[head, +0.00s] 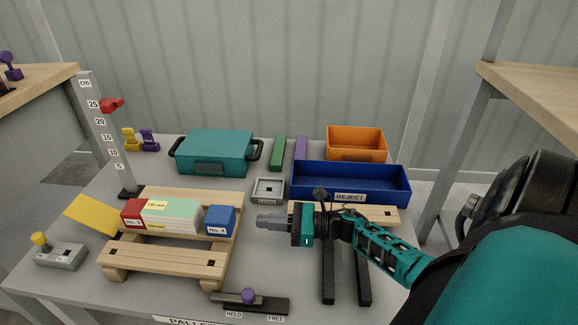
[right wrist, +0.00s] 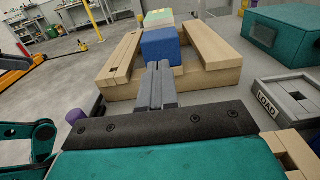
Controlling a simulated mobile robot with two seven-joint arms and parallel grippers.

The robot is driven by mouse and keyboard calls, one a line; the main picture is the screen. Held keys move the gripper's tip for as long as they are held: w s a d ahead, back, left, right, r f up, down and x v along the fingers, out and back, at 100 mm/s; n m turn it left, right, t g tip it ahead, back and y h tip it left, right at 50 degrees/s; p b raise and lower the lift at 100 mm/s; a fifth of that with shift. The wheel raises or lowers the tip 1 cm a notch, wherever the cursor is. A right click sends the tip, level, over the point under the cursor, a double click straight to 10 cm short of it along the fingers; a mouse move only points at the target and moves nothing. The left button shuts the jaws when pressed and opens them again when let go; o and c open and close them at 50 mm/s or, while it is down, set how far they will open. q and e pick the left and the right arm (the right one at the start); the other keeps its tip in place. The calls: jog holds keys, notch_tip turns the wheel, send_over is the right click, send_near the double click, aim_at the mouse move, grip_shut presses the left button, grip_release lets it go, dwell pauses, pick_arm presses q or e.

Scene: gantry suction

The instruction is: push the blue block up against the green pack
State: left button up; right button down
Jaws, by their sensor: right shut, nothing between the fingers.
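The blue block (head: 220,221), labelled No. 4, sits on the wooden pallet (head: 165,258) at the right end of a row. The pale green pack (head: 172,216) with yellow labels lies just left of it. Only a very narrow space shows between them, and I cannot tell if they touch. My right gripper (head: 262,220) is shut and empty, right of the blue block, pointing at it with a small gap. In the right wrist view the shut fingers (right wrist: 157,72) point at the blue block (right wrist: 160,46), with the green pack (right wrist: 159,19) behind it. My left gripper is out of view.
A red block (head: 133,212) stands at the pack's left end. A yellow wedge (head: 92,213) leans farther left. Behind are a teal case (head: 213,152), a grey LOAD fixture (head: 267,190) and a blue REJECT bin (head: 350,184). A HELD/FREE slider (head: 249,300) lies in front.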

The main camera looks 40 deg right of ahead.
aim_at(232, 219)
jog(key=x, duration=0.5)
jog(key=shift+w+a, duration=0.25)
